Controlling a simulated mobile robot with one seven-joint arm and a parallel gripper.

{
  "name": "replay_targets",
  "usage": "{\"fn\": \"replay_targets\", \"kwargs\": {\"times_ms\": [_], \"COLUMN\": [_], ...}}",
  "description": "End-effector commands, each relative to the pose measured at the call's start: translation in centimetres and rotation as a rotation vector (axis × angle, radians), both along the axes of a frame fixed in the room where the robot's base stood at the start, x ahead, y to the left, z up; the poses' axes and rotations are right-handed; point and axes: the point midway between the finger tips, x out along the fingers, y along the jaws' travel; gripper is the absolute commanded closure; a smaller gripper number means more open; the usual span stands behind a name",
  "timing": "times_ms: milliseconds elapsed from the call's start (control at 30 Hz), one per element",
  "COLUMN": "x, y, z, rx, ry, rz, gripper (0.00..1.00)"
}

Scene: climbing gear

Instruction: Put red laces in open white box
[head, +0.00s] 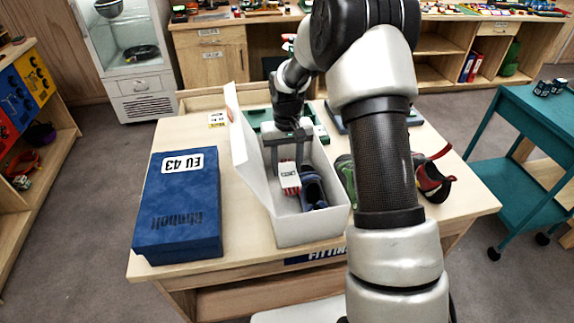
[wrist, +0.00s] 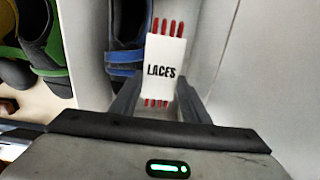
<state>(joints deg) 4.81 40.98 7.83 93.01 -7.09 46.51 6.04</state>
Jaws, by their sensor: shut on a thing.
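The red laces (head: 290,178) are a small bundle in a white band. In the wrist view the band of the laces (wrist: 164,68) reads LACES, with red ends out at both sides. My gripper (head: 288,165) is shut on them and holds them inside the open white box (head: 310,228), above its floor. In the wrist view my gripper's fingers (wrist: 155,98) are on either side of the band. The box's lid stands up on its left side. A blue shoe (head: 313,190) lies in the box, right of the laces. I cannot tell whether the laces touch the floor or shoe.
A closed blue EU 43 box (head: 180,205) stands left of the white box. A red and black shoe (head: 432,178) and a green shoe are on the right, partly behind my arm. A teal cart (head: 530,150) stands at the right.

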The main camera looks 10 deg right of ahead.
Motion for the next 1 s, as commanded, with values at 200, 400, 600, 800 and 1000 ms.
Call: {"fn": "replay_targets", "kwargs": {"times_ms": [200,400,600,800,1000], "x": [0.0,0.0,0.0,0.0,0.0], "y": [0.0,0.0,0.0,0.0,0.0], "z": [-0.7,-1.3,-1.2,-1.2,-0.3], "rx": [0.000,0.000,0.000,0.000,0.000], "ry": [0.001,0.001,0.001,0.000,-0.001], "rz": [0.000,0.000,0.000,0.000,0.000], "gripper": [0.79,0.79,0.41,0.39,0.39]}}
